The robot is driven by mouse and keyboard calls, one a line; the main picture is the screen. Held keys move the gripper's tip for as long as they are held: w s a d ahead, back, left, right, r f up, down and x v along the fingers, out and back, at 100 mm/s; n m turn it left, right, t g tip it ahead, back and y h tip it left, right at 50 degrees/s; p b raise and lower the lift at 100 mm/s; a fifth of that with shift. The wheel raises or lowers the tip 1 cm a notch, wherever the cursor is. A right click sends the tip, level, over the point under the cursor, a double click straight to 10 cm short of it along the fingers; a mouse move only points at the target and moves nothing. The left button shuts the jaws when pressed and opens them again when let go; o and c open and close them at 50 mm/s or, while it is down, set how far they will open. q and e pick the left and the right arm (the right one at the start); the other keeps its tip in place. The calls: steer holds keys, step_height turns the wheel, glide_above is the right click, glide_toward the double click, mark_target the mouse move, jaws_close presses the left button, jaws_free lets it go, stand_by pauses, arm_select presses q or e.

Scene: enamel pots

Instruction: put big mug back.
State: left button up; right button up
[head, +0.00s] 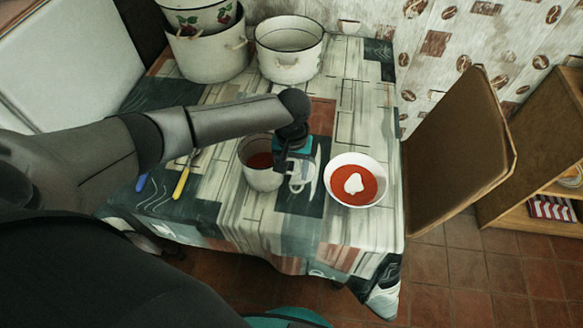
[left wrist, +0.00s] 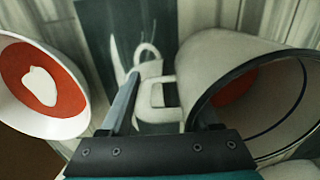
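In the left wrist view the mug (left wrist: 235,62) fills the right side. My left gripper's fingers (left wrist: 163,104) are apart there, the right one close to the mug wall. My right gripper is not in view.
A white bowl (head: 340,170) of red soup with a white blob stands just right of the gripper. White enamel pots (head: 290,65) stand at the back. A yellow-handled utensil (head: 181,183) lies left of the mug. A brown chair (head: 455,150) stands right of the table.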

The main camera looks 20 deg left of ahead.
arm_select(q)
steer(key=shift+o, duration=1.4)
steer(key=shift+r, duration=0.2)
step_height(320, 180, up, 12)
steer(key=p, duration=0.3)
